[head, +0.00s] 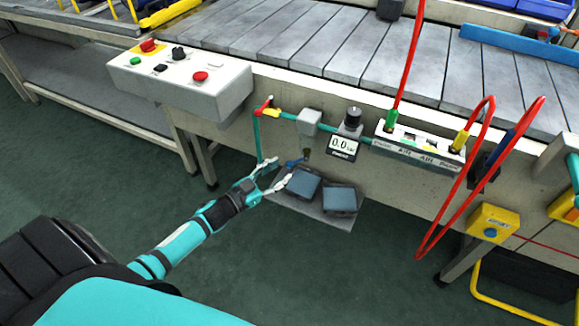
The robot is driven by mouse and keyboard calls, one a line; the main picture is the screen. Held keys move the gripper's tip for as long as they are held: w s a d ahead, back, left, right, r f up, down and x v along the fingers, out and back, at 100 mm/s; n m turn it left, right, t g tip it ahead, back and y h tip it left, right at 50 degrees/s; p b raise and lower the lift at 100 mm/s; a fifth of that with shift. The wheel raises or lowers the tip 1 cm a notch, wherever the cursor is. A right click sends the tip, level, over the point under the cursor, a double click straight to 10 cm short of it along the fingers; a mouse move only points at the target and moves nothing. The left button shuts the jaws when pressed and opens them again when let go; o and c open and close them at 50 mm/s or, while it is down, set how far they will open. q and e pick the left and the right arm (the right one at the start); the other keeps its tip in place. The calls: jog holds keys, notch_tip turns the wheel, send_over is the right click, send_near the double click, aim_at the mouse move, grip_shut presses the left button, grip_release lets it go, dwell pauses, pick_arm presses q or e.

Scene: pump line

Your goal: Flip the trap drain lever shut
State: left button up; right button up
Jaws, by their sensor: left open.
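The trap (309,122) is a light grey block on the green air line at the front of the conveyor frame. A small dark bowl (307,154) hangs below it. A small blue lever (294,162), which looks like the trap drain lever, sticks out to the left at the bowl's lower end. It looks roughly level, with a slight tilt. My left gripper (279,171) is open, its two pale fingers spread just left of the blue lever and pointing at it. I cannot tell whether a finger touches the lever. My right gripper is out of view.
A red and yellow valve handle (267,106) sits up left of the trap. A gauge (344,146) reads 0.0. A grey control box (178,77) juts out at left. Red hoses (447,185) hang at right.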

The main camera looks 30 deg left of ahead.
aim_at(290, 163)
pick_arm(q)
jog(key=x, duration=0.5)
jog(key=shift+b, duration=0.3)
jog(key=shift+s, duration=0.1)
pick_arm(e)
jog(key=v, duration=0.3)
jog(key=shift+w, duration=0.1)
